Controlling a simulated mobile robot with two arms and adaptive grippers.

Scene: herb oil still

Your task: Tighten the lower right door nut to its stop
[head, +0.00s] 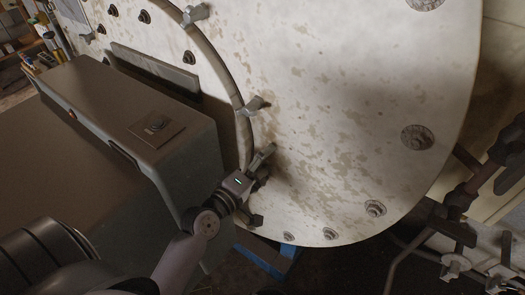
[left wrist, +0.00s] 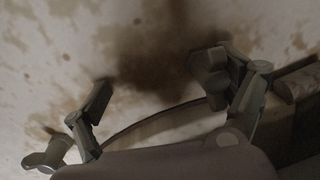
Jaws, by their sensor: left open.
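A large round pale, stained metal face (head: 350,110) fills the right half of the head view, with a curved seam on its left. Metal wing nuts sit along this seam: one at the top (head: 195,13), one midway (head: 254,105) and one low down (head: 254,220). My left gripper (head: 264,167) is at the lower part of the seam, close to the face. In the left wrist view its two fingers (left wrist: 170,95) are spread apart. A grey nut-like part (left wrist: 210,75) is beside the right finger, partly hidden; I cannot tell whether they touch. Another wing nut (left wrist: 46,155) shows at lower left.
A dark grey box (head: 150,120) with a small switch plate stands left of my gripper. Round bolts (head: 417,138) ring the face's right and lower edge. Brown pipes (head: 455,200) with valve handles are at lower right. Something blue (head: 262,262) lies below.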

